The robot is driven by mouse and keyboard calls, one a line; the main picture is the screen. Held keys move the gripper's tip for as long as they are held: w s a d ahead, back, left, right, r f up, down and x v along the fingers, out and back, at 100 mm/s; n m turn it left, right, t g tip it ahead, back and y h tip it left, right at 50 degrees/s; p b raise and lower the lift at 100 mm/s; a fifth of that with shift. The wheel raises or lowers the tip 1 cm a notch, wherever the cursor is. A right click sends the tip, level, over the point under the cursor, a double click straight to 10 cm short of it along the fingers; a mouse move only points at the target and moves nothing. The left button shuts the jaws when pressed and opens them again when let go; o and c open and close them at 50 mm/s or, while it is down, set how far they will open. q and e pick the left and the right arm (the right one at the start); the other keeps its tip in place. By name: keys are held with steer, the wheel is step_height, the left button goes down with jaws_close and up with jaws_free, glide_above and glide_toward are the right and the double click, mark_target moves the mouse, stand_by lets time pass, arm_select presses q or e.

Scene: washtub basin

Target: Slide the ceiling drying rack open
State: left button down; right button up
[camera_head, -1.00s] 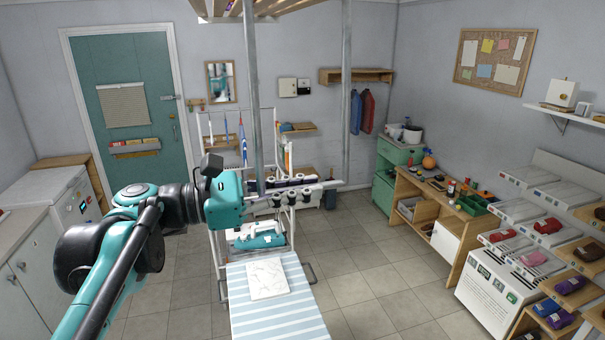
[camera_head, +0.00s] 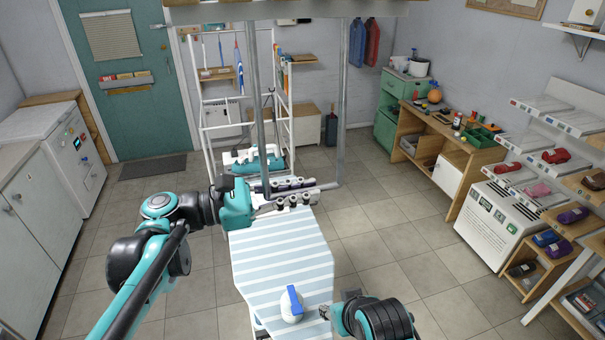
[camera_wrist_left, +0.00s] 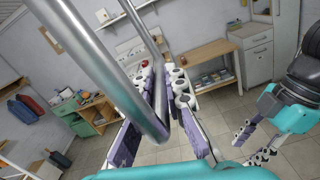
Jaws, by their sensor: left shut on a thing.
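The ceiling drying rack (camera_head: 290,11) shows as a pale, broad edge at the top of the head view. Its U-shaped metal handle hangs down as two grey rods (camera_head: 343,110) joined by a bottom bar (camera_head: 328,187). My left gripper (camera_head: 302,191) is shut on the bottom bar by its left corner. In the left wrist view the bent handle bar (camera_wrist_left: 155,125) passes between the purple-padded fingers of that gripper (camera_wrist_left: 165,115). My right gripper (camera_wrist_left: 241,146) is at the right of that view, apart from the handle, with its fingers spread and empty.
A striped ironing board (camera_head: 270,255) stands below, with a white and blue object (camera_head: 292,305) on its near end. A white shelf frame (camera_head: 205,95) stands behind. A wooden bench (camera_head: 440,150) and stepped display (camera_head: 500,220) line the right. Floor between is clear.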

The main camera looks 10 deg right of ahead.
arm_select(q)
step_height(320, 180, down, 25)
steer(key=b, duration=1.3)
steer(key=shift+b, duration=0.3)
steer(key=shift+r, duration=0.1)
steer(key=c, duration=1.6)
jaws_free()
steer(key=shift+o, duration=0.2)
steer(key=a, duration=1.2)
steer(key=shift+s, duration=0.25)
